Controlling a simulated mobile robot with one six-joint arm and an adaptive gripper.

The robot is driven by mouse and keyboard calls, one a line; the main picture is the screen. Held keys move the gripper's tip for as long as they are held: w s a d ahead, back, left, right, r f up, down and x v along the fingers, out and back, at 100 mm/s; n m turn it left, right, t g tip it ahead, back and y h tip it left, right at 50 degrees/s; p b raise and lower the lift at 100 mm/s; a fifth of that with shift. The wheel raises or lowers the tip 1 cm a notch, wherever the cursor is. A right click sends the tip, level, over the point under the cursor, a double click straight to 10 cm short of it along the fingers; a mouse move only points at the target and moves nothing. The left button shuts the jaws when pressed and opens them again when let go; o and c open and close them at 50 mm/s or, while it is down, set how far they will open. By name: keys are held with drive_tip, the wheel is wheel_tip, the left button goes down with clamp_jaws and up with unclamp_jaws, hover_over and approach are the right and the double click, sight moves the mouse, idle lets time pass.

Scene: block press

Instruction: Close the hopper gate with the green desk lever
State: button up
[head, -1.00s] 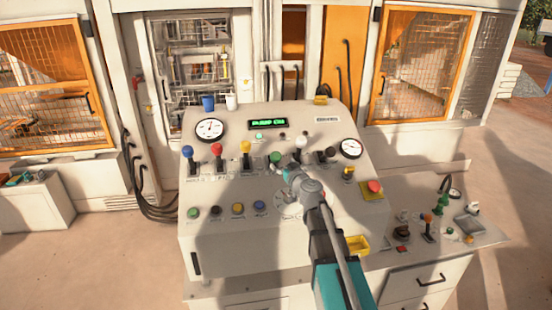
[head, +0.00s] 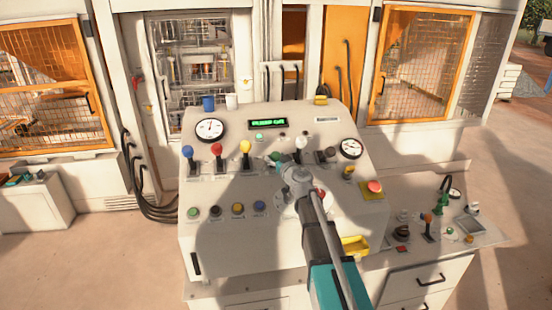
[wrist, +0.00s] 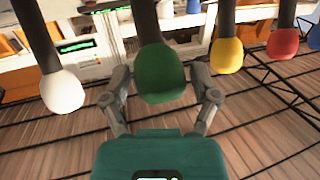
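The green desk lever (head: 275,157) stands in the lever row of the sloped desk, right of the yellow lever. In the wrist view its round green knob (wrist: 160,75) is in the middle, between my gripper's fingers. My gripper (wrist: 160,85) is open, with one finger on each side of the knob and a narrow gap showing on both sides. In the head view my gripper (head: 281,163) is at the green lever and partly covers it. I cannot tell which part of the scene is the hopper gate.
Blue (head: 187,150), red (head: 216,149) and yellow (head: 245,147) levers stand left of the green one, a white lever (head: 301,143) close on its right. A red button (head: 374,187) sits at the desk's right. A side bench (head: 470,243) holds small controls.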

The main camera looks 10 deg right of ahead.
clamp_jaws()
drive_tip(key=w+r+p, duration=0.1)
drive_tip(key=w, duration=0.1)
drive_tip(key=w+r+p, duration=0.2)
drive_tip(key=shift+w+r, duration=0.15)
drive_tip(key=shift+w, duration=0.2)
drive_tip(key=shift+s, duration=0.1)
drive_tip(key=shift+o, duration=2.1)
unclamp_jaws()
drive_tip(key=shift+s, duration=0.1)
drive_tip(key=v, duration=1.2)
